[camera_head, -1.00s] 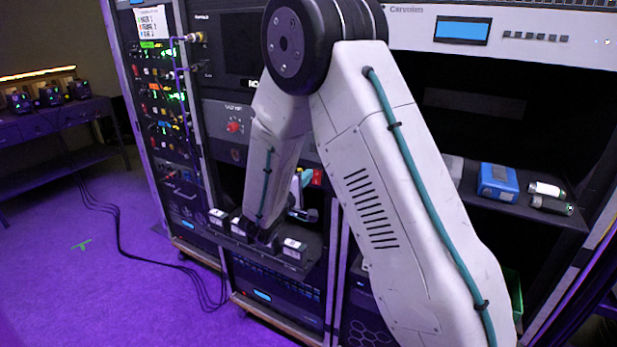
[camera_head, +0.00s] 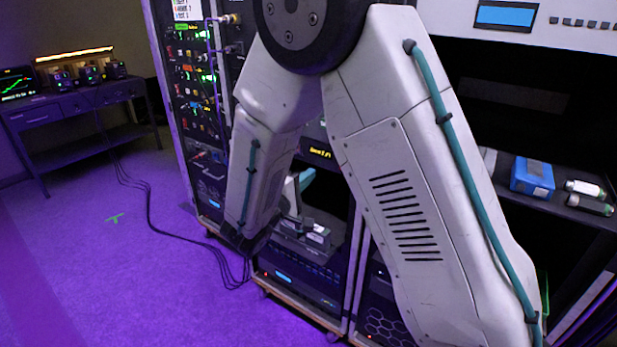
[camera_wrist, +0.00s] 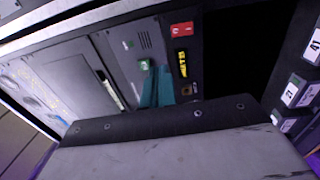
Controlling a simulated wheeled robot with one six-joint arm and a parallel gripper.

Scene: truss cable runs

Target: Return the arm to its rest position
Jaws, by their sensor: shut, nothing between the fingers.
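My white arm stretches across the head view, with the upper link and forearm meeting at a dark round elbow joint. The forearm hangs down in front of the rack. My gripper (camera_wrist: 157,88) shows as two teal fingers side by side in the wrist view, shut and empty, in front of a grey rack panel. In the head view a little teal of my gripper (camera_head: 305,180) shows behind the forearm; the rest is hidden.
The rack's shelf (camera_head: 570,210) holds a blue box (camera_head: 532,177) and two small cylinders at right. Labelled dark blocks (camera_head: 316,234) sit low behind the forearm; some show in the wrist view (camera_wrist: 292,90). A workbench (camera_head: 75,105) stands far left. Cables cross the open purple floor.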

